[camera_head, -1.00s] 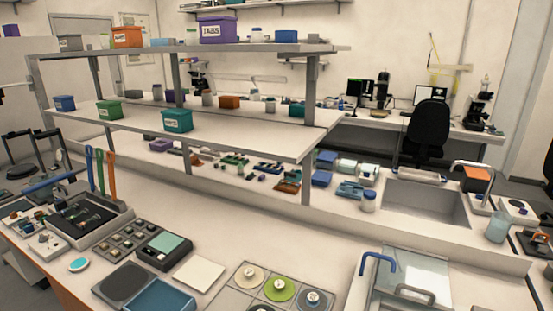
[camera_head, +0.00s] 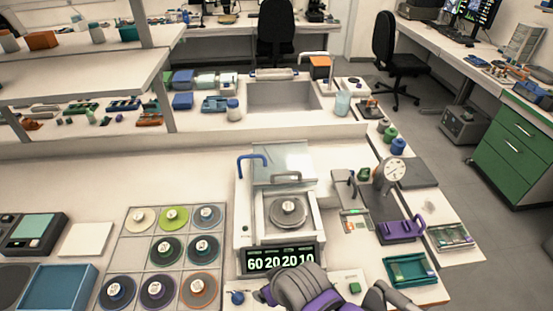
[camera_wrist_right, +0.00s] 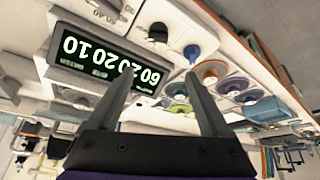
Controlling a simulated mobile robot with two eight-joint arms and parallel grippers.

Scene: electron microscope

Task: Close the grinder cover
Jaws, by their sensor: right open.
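The grinder (camera_head: 242,215) stands in the middle of the head view, a white box with a round grey disc (camera_head: 288,212) in its open top. Its clear cover (camera_head: 283,160) is raised at the back, with a grey handle on it and a blue handle (camera_head: 253,160) at its left. The front display (camera_head: 280,260) reads 60 20 20 10; it also shows upside down in the right wrist view (camera_wrist_right: 95,57). My right arm shows at the bottom of the head view, in front of the display. My right gripper (camera_wrist_right: 158,85) is open and empty, its fingers apart. My left gripper is out of view.
A tray of several coloured discs (camera_head: 125,240) lies left of the grinder. A dial gauge (camera_head: 393,172), a purple-handled tool (camera_head: 402,230) and a teal tray (camera_head: 411,270) stand to its right. A sink (camera_head: 283,97) is behind.

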